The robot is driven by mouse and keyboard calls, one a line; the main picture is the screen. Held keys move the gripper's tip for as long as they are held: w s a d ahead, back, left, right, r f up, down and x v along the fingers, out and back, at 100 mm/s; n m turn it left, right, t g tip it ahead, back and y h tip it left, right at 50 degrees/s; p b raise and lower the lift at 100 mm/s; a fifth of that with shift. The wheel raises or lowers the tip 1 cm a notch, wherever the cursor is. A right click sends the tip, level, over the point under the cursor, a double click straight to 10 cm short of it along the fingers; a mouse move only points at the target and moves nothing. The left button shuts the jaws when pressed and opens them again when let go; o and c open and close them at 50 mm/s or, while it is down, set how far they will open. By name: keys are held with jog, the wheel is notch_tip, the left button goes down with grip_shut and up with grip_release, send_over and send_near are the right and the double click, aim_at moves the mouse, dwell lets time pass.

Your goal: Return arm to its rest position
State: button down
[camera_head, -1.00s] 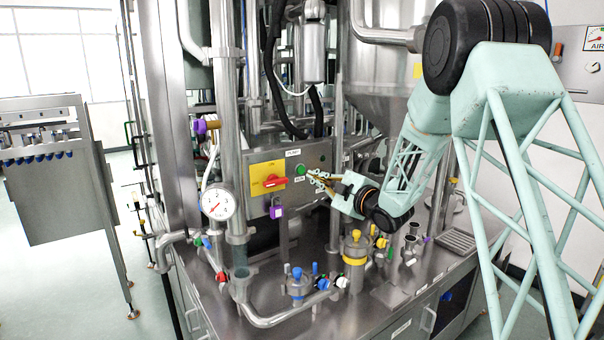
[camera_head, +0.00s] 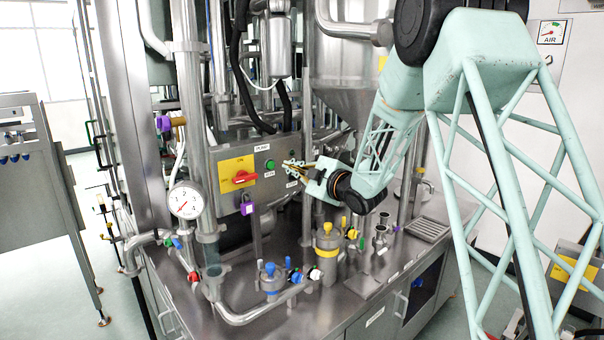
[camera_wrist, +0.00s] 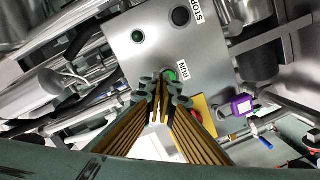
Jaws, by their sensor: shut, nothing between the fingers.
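My gripper (camera_head: 286,163) is shut and empty at the end of my pale green arm. It is in front of a steel control panel (camera_head: 296,152), just right of a green button (camera_head: 270,165). In the wrist view my fingertips (camera_wrist: 162,82) meet in front of the green button marked RUN (camera_wrist: 171,74) and partly hide it. I cannot tell whether they touch it. A black button beside the STOP label (camera_wrist: 180,16) and another round green-centred fitting (camera_wrist: 138,36) show on the same panel.
A yellow plate with a red switch (camera_head: 240,177) and a purple padlock (camera_head: 246,205) are left of my gripper. A pressure gauge (camera_head: 186,200), steel pipes and a yellow-banded valve (camera_head: 328,240) stand close by. A steel cone vessel (camera_head: 345,88) rises behind my arm.

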jog(key=s+d+r+m+g+h, duration=0.1)
jog(key=s+d+r+m+h, duration=0.35)
jog(key=s+d, duration=0.4)
jog(key=s+d+r+m+h, duration=0.45)
jog(key=s+d, duration=0.35)
jog(key=d, duration=0.2)
jog(key=s+d+m+g+h, duration=0.15)
jog(key=s+d, duration=0.35)
jog(key=s, duration=0.5)
jog(key=s+f+m+g, duration=0.2)
jog(key=s+m, duration=0.1)
jog(key=s, duration=1.2)
jog(key=s+d+f+m+g, duration=0.1)
jog(key=s+f+m+g, duration=0.1)
jog(key=s, duration=1.4)
jog(key=s+d+f+m+g, duration=0.1)
jog(key=s+f+m+g, duration=0.2)
jog(key=s, duration=1.2)
jog(key=shift+s+d+m, duration=0.25)
jog(key=shift+m, duration=0.1)
jog(key=c, duration=3.4)
grip_release()
